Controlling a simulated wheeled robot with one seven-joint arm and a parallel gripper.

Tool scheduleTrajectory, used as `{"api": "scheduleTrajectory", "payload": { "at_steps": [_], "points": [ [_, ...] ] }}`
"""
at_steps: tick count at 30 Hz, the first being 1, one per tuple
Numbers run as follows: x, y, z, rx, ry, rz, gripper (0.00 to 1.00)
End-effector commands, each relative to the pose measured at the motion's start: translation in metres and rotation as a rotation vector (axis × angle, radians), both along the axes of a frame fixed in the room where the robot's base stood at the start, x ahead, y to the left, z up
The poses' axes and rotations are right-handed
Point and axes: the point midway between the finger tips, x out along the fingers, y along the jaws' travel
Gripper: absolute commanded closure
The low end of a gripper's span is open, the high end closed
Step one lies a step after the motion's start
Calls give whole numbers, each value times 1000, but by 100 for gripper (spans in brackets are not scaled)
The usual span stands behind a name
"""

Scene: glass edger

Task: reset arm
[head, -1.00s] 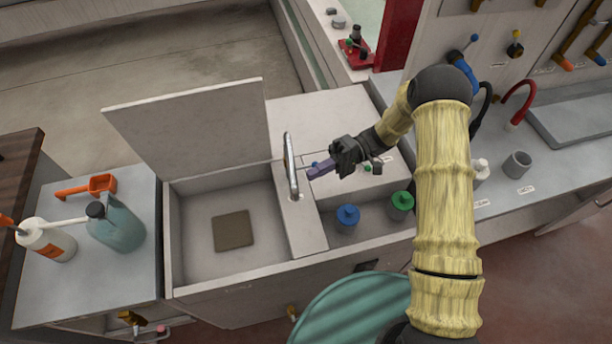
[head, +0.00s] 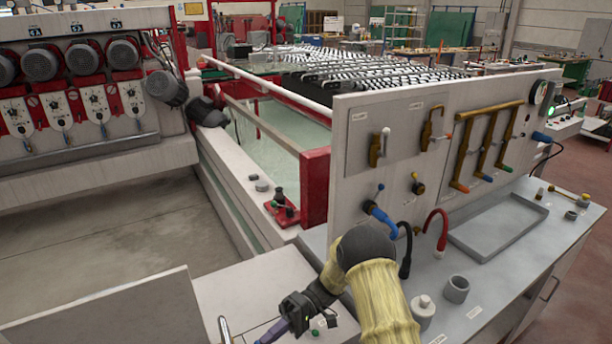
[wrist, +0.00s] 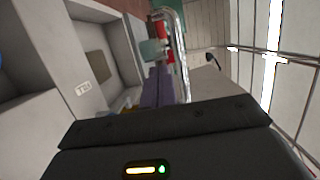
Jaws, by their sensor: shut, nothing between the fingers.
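My gripper (head: 270,336) is low in the head view, at the bottom edge, with its purple fingers pointing down and left. The fingers also show in the wrist view (wrist: 158,88); they are shut and empty. A chrome tube (head: 224,330) stands just left of the fingertips in the head view and rises beside the fingers in the wrist view (wrist: 180,50). I cannot tell whether the fingers touch it. My arm reaches over the right end of the white counter, its forearm bent at the dark elbow.
A raised white lid (head: 115,315) stands at the lower left. A white panel with taps and brass handles (head: 345,130) rises beyond my elbow. A grey cup (head: 456,289), a white bottle (head: 422,312) and a shallow tray (head: 498,225) are on the right counter.

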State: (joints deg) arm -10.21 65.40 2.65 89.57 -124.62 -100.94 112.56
Motion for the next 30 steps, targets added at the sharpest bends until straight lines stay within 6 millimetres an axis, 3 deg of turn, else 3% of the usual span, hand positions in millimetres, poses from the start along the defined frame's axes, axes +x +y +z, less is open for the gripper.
{"api": "scheduleTrajectory", "payload": {
  "at_steps": [5,8,11,14,18,22,26,30],
  "points": [
    [31,18,19,54,-219,-226,100],
    [63,26,35,64,-419,-421,100],
    [96,23,51,32,-619,-605,100],
    [126,9,67,-43,-806,-765,100],
    [157,-30,86,-220,-1030,-947,100],
    [165,-81,99,-447,-1177,-1060,100],
    [151,-137,106,-707,-1251,-1108,100],
    [110,-193,108,-988,-1236,-1092,100]
  ]
}}
